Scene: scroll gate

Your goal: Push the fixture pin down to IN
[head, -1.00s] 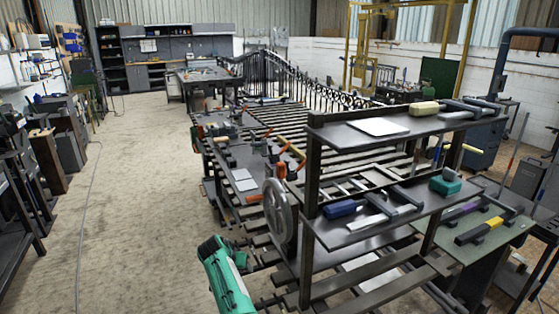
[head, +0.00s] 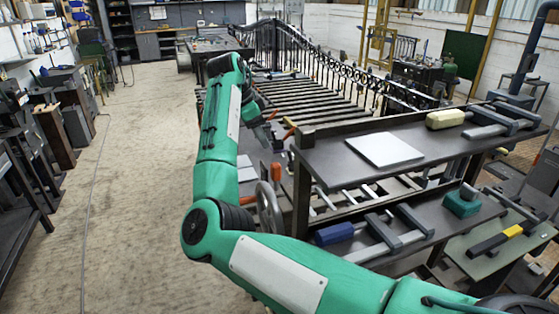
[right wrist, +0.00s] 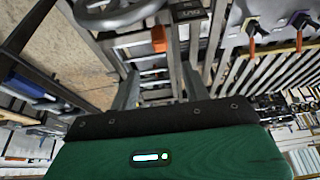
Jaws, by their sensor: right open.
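An orange block-like part, which may be the fixture pin, (right wrist: 158,38) stands beside a handwheel (right wrist: 118,12) in the right wrist view. A small dark plate with lettering (right wrist: 189,12) is to its right; I cannot read it surely. In the head view the orange part (head: 277,171) shows just above the handwheel (head: 268,208). My left gripper is out of view.
A two-level shelf (head: 340,170) with clamps and a pale plate (head: 384,149) stands close on the right. A slatted bench (head: 285,95) with an ornate gate lies beyond. Orange-handled clamps (right wrist: 250,28) are nearby. The floor (head: 140,200) at left is clear.

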